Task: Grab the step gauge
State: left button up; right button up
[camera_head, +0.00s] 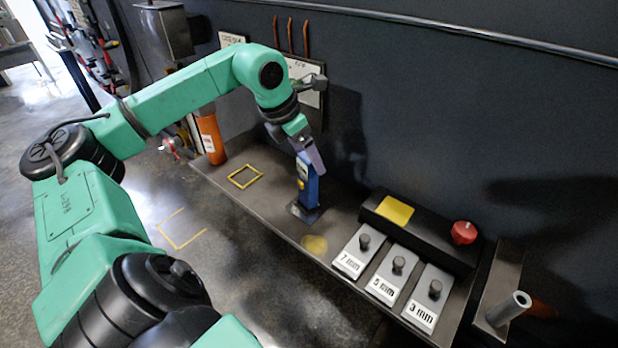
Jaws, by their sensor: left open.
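A blue upright piece (308,193) with a yellow mark stands on a small dark base on the narrow metal bench (265,205). It looks like the step gauge, but I cannot read a label on it. My left arm reaches over from the left, and my left gripper (309,158) points down at the top of the blue piece. The gripper is open, with a greyish finger beside the blue top. Whether the fingers touch it is hidden. My right gripper is not in view.
Three plates marked 7 mm (353,262), 5 mm (386,287) and 3 mm (421,312), each with a black knob, lie on the right. Behind them is a dark box with a red button (464,233). An orange cylinder (211,139) stands left. A dark wall backs the bench.

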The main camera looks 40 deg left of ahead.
aim_at(308, 183)
pick_arm(q)
jog(key=p+x, duration=0.1)
jog(key=x, duration=0.4)
jog(key=shift+a, duration=0.1)
grip_shut()
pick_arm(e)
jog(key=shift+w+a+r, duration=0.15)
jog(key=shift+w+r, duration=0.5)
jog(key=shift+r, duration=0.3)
pick_arm(q)
jog(key=shift+r, duration=0.1)
